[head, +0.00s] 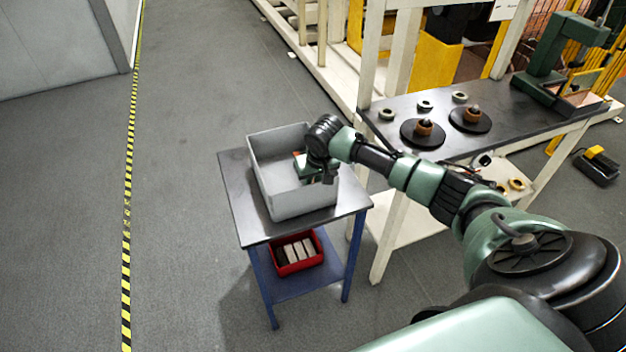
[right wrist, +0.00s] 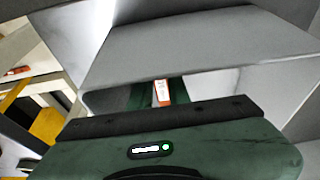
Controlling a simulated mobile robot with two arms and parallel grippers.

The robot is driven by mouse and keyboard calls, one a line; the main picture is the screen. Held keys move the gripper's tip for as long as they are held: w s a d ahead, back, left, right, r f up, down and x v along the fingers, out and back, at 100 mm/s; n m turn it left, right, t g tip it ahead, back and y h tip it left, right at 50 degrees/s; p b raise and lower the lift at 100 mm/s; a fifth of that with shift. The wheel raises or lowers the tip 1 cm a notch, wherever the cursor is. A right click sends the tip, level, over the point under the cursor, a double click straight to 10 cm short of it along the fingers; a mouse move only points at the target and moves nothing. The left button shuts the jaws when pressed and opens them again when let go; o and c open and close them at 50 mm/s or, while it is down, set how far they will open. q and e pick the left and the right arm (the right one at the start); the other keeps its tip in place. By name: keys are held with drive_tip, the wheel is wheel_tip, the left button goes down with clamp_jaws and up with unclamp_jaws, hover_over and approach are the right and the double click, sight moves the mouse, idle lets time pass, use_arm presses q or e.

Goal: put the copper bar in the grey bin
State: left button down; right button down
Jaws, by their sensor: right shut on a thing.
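The grey bin (head: 262,180) stands on a small dark-topped table with blue legs. My right gripper (head: 312,178) is over the bin's right side, reaching in at its opening. It is shut on the copper bar, which shows as a small orange and white piece (right wrist: 161,93) between the fingers in the right wrist view. In the head view only a bit of orange (head: 297,153) shows beside the gripper, and the rest is hidden. The bin's grey inner walls (right wrist: 205,55) fill much of the right wrist view. My left gripper is not in view.
A red crate (head: 297,267) with several grey blocks sits on the small table's lower shelf. A workbench (head: 385,126) at the right holds black discs, rings and a green press (head: 562,55). Open floor lies left, marked by a yellow-black line (head: 127,200).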

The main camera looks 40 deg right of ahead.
drive_tip(key=shift+f, duration=0.55)
drive_tip(key=c, duration=1.3)
unclamp_jaws()
drive_tip(key=shift+r, duration=0.25)
drive_tip(key=v, duration=1.2)
drive_tip(key=shift+r+b, duration=0.3)
drive_tip(key=shift+r, duration=0.05)
